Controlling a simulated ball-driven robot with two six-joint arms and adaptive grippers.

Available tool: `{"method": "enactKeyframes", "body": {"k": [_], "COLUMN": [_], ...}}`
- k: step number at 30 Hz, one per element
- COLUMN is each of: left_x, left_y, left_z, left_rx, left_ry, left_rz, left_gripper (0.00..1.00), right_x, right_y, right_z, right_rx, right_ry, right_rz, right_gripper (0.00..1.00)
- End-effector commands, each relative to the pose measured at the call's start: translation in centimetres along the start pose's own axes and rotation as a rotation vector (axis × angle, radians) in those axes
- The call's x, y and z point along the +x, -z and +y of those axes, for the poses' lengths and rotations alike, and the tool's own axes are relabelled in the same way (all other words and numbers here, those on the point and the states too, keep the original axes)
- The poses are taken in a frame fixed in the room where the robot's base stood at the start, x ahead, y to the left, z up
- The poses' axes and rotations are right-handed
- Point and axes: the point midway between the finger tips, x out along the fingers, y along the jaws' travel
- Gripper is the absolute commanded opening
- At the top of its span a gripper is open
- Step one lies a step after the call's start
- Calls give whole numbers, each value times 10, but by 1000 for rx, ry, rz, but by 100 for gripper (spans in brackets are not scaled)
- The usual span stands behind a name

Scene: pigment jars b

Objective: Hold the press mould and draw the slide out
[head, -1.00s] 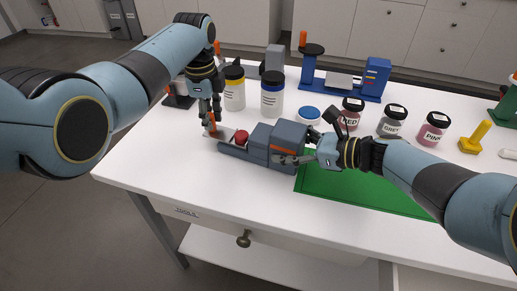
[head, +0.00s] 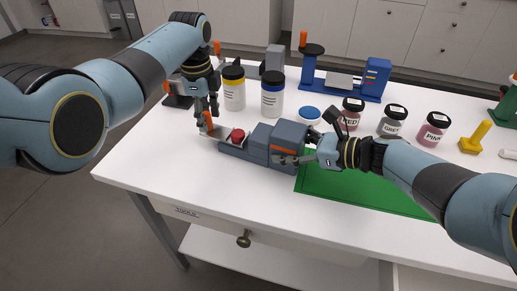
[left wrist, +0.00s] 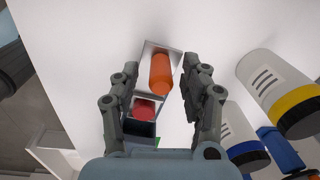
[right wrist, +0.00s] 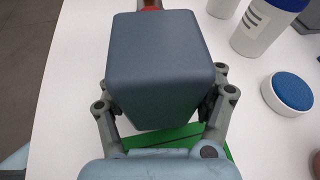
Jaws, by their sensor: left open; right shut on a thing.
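The grey-blue press mould (head: 262,138) lies on the white table, with its low channel reaching left. Its slide (head: 222,131) sticks out along this channel, with an upright orange handle (head: 208,122) at the outer end and a red piece (head: 238,135) nearer the block. My left gripper (head: 206,114) is over the handle. In the left wrist view its open fingers (left wrist: 160,68) stand on either side of the orange handle (left wrist: 161,75). My right gripper (head: 299,159) is shut on the right end of the mould. In the right wrist view the block (right wrist: 158,70) hides its fingertips.
Behind the mould stand a yellow-banded bottle (head: 233,92), a blue-banded bottle (head: 272,95) and a blue-lidded jar (head: 309,116). Labelled pigment jars (head: 393,122) stand to the right. A green mat (head: 345,190) lies under my right arm. The table front left is clear.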

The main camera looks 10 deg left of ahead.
Motion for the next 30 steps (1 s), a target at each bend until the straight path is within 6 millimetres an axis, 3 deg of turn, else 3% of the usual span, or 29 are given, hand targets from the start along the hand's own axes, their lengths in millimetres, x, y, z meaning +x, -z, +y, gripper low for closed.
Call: {"method": "enactKeyframes", "body": {"k": [1,8,15,21,30], "left_x": [1,-18,-73,-108,-121], "left_y": [0,0,0,0,0], "left_z": [0,0,0,1,2], "left_rx": [0,0,0,-1,-1], "left_ry": [-1,4,5,4,1], "left_rz": [0,1,1,0,0], "left_gripper": [45,45,45,45,45], "right_x": [-1,-1,-1,-1,-1], "right_y": [10,9,9,9,9], "right_z": [4,4,4,5,5], "right_rx": [4,4,4,4,4], "right_ry": [-2,-2,-3,-3,-3], "right_rz": [15,14,14,14,14], "right_gripper": [17,17,17,17,17]}}
